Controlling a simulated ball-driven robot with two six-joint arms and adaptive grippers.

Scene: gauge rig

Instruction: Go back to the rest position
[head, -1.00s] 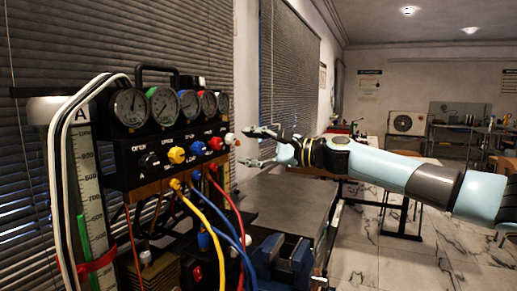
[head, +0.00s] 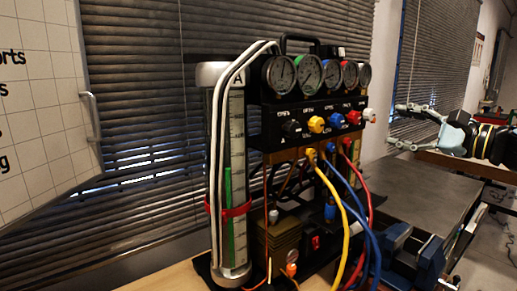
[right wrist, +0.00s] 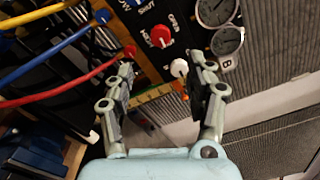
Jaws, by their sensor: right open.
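My right gripper (head: 398,126) is open and empty, to the right of the gauge rig. A gap separates its fingertips from the white knob (head: 369,115) at the panel's right end. In the right wrist view, the open fingers (right wrist: 163,64) point at the rig, with the white knob (right wrist: 179,68) showing between them and the red knob (right wrist: 161,36) beyond. The rig's black valve panel (head: 290,112) also carries black, yellow, blue and red knobs, with several round gauges (head: 309,73) above. My left gripper is not in view.
A glass tube with a scale (head: 237,130) stands at the rig's left. Yellow, blue and red hoses (head: 345,215) hang in front. A blue vise (head: 410,255) sits at the lower right, by a bare dark tabletop (head: 425,195). A white board (head: 40,110) is at far left.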

